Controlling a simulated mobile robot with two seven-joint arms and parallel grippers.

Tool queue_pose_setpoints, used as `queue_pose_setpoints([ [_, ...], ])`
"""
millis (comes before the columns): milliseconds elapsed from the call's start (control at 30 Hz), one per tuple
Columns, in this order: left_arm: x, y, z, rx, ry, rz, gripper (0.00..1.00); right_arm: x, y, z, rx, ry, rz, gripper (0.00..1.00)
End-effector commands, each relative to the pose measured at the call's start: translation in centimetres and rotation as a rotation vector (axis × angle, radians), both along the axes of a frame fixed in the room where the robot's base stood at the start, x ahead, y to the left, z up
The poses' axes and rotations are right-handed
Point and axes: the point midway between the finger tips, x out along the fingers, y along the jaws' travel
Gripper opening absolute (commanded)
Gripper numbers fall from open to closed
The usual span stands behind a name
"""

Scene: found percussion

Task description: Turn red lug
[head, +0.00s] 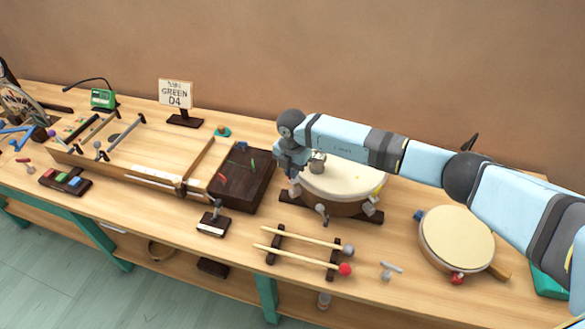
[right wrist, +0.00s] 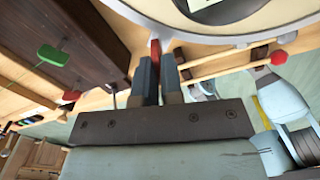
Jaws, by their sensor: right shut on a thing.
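A drum (head: 345,185) with a cream head stands on a dark base at the middle of the bench. My right gripper (head: 292,181) is at the drum's left rim, pointing down. In the right wrist view, its fingers (right wrist: 160,66) are closed on a slim red lug (right wrist: 155,48), which stands out beside the drum's pale rim (right wrist: 195,36). The lug's lower part is hidden between the fingers. In the head view the gripper hides the red lug. Other lugs, including a grey one (head: 321,209), show along the drum's front. My left gripper is out of view.
A dark wooden box (head: 243,190) with small green and red pieces stands close left of the gripper. Two mallets on a rack (head: 333,270) lie in front. A round frame drum (head: 457,238) is at the right. A sign (head: 176,94) stands at the back.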

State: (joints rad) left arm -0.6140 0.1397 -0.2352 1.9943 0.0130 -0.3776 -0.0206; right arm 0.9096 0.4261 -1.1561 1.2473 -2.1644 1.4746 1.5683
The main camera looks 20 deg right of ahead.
Motion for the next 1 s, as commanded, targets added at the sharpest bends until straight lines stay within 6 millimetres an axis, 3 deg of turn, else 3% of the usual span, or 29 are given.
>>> queue_pose_setpoints([
  [767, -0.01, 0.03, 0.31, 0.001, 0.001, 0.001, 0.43, 0.27, -0.11, 0.27, 0.000, -0.006, -0.105, 0.00],
  [800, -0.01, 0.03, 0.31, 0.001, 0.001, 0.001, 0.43, 0.27, -0.11, 0.28, 0.000, -0.006, -0.105, 0.14],
  [900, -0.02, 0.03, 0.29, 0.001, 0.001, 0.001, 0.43, 0.24, -0.09, 0.24, 0.000, -0.005, -0.104, 0.33],
  [1000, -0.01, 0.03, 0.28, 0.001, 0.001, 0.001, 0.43, 0.17, -0.06, 0.16, -0.001, -0.003, -0.104, 0.33],
])
